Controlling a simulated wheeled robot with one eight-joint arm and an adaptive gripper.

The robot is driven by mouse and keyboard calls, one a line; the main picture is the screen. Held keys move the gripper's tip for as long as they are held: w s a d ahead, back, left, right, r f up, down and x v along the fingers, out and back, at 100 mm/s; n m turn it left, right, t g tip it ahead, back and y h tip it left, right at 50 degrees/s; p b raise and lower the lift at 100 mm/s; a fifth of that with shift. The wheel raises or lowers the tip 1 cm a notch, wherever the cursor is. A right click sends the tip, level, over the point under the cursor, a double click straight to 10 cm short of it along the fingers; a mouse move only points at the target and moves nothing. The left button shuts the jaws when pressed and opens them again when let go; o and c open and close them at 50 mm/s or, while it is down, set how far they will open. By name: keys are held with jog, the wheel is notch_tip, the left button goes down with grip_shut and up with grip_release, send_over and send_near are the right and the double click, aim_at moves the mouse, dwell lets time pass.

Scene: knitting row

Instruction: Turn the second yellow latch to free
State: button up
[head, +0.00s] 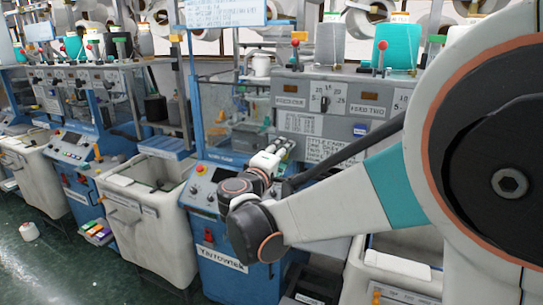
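My gripper (284,146) is at the end of my white and dark arm, in front of the grey machine panel in the middle of the head view. It is small and seen from behind, so I cannot tell whether its fingers are open or shut, or whether they touch anything. No yellow latch can be made out for certain. The panel area beyond the gripper is partly hidden by my wrist and arm. A small yellow-orange knob (376,298) shows at the bottom, below a white bin; I cannot tell what it is.
A grey panel (310,124) with labels and a dial stands behind my arm. A blue control box (204,182) is left of my wrist. Large white bins (160,228) line the machines. Teal yarn cones (393,44) stand on top.

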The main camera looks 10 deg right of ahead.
jog(key=shift+f+n, duration=0.1)
jog(key=shift+n, duration=1)
jog(key=o, duration=1.1)
jog(key=shift+a, duration=0.1)
jog(key=shift+c, duration=0.2)
